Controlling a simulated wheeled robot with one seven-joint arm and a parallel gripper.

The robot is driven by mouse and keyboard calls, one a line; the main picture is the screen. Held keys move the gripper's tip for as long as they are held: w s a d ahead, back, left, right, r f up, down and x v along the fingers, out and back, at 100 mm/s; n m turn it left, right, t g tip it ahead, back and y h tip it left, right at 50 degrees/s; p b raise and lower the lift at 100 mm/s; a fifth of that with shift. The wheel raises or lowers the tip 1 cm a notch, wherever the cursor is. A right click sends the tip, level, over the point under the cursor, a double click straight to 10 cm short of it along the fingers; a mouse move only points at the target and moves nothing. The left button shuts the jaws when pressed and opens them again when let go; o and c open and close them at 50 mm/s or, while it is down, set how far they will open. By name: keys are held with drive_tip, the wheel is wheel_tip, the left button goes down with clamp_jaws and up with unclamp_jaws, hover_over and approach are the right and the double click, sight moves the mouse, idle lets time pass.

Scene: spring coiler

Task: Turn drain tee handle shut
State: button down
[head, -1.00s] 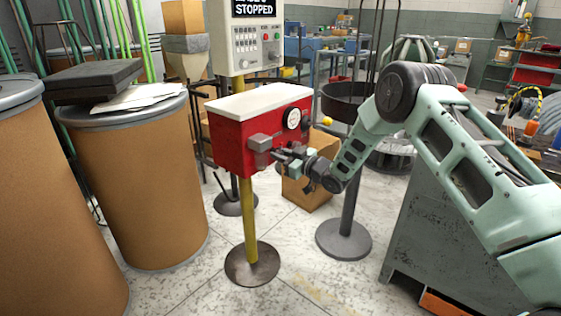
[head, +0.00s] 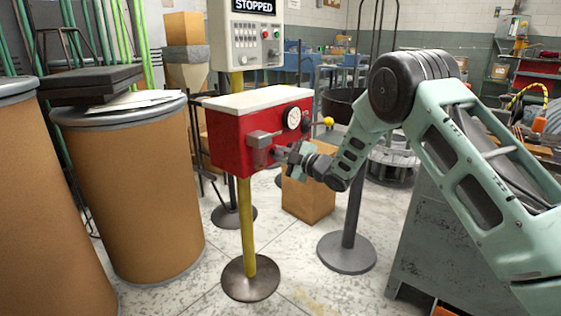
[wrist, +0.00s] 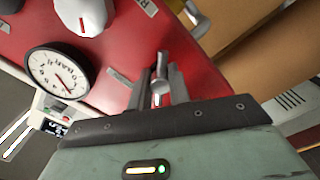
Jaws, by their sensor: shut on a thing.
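A red box (head: 230,143) with a pale top stands on a yellow post, with a round gauge on its face. My gripper (head: 279,153) is at the lower right of that face. In the wrist view my gripper (wrist: 161,88) has its two fingers closed around a small metal handle (wrist: 160,66) that stands out from the red panel. I take this to be the drain tee handle. Its lower part is between the fingers and partly hidden. In the head view my gripper hides the handle, so its turn angle cannot be told there.
In the wrist view a gauge (wrist: 57,76), a white knob (wrist: 83,14) and another metal lever (wrist: 195,20) are close to the fingers. A cardboard box (head: 308,198) stands on the floor behind and below.

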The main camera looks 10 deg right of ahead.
drive_tip(key=shift+f+n+b, duration=0.1)
drive_tip(key=shift+n+b, duration=0.25)
drive_tip(key=shift+n, duration=0.25)
drive_tip(key=c, duration=1.3)
unclamp_jaws()
drive_tip(key=shift+s, duration=0.1)
drive_tip(key=p+v, duration=0.2)
drive_tip(key=v, duration=1.5)
drive_tip(key=shift+d, duration=0.15)
drive_tip(key=shift+s, duration=0.1)
